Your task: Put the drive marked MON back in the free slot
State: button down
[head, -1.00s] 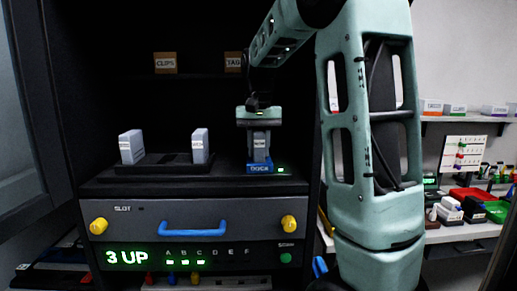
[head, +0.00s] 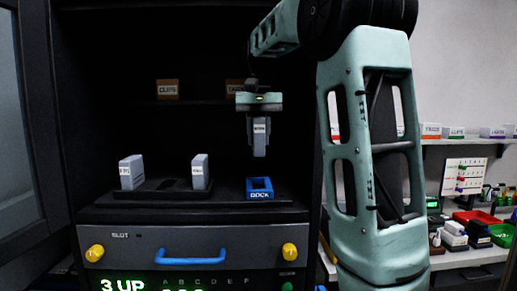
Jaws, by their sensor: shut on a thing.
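My gripper (head: 259,106) is shut on a grey drive (head: 260,138) with a small white label too small to read surely. It holds the drive upright in the air, above and apart from the blue dock (head: 260,195), which is empty. To the left, a black slot rack (head: 165,189) holds two grey drives upright, a left drive (head: 132,172) and a right drive (head: 200,172). Their labels are not clearly readable. Between these two drives the rack shows an empty stretch.
The rack and dock stand on a dark cabinet. Its front has a drawer with a blue handle (head: 193,260), two yellow knobs and a green "3 UP" display (head: 122,285). Small tan boxes, one being a box (head: 168,89), sit on a shelf behind. Space above the rack is clear.

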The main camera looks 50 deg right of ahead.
aim_at(259, 119)
jog(key=shift+r+p, duration=1.75)
jog(key=shift+r, duration=0.15)
notch_tip(259, 119, down, 3)
jog(key=b, duration=0.3)
jog(key=shift+f, duration=0.1)
jog(key=shift+w+p, duration=0.15)
jog(key=shift+p, duration=0.65)
jog(key=p, duration=0.5)
jog(key=shift+w+d+f, duration=0.1)
jog(key=shift+w+f, duration=0.05)
jog(key=shift+f, duration=0.25)
jog(key=f+p, duration=0.1)
jog(key=p, duration=0.2)
jog(key=shift+f+p, duration=0.3)
jog(key=shift+p, duration=0.05)
jog(key=shift+s+f+p, duration=0.15)
jog(key=shift+s+p, duration=0.1)
jog(key=shift+p, duration=0.15)
jog(key=shift+s+f+p, duration=0.1)
jog(key=shift+p, duration=0.3)
